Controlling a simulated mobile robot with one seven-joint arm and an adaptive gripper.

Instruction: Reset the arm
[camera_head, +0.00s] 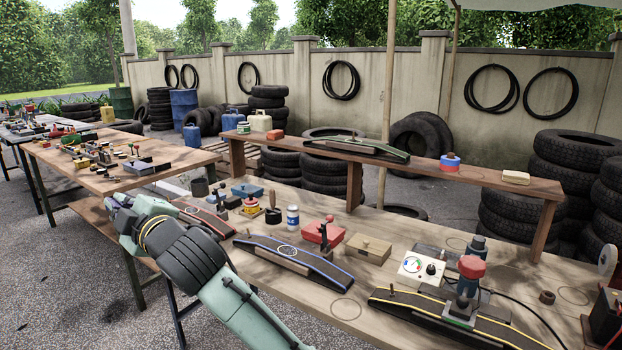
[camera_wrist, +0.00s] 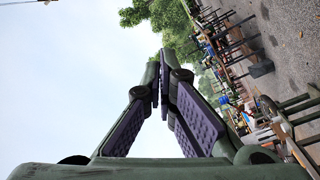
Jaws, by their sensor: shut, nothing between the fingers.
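My gripper (camera_wrist: 160,78) shows in the wrist view with its two purple-padded fingers meeting at the tips. It is shut and empty. Behind it in that view are pale sky, trees and tables, all turned sideways. In the head view my pale green arm reaches from the bottom edge up and left, in front of the workbench (camera_head: 345,310). The fingers themselves cannot be made out in that view. My arm hides part of the bench's left end.
On the bench are a blue-edged curved piece (camera_head: 320,267), a yellow-edged one (camera_head: 400,305), a gauge box (camera_head: 420,268) and a red-topped tool (camera_head: 470,268). A raised shelf (camera_head: 480,178) runs behind. Another table (camera_head: 95,180) stands at left. Open gravel (camera_head: 60,290) lies at lower left.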

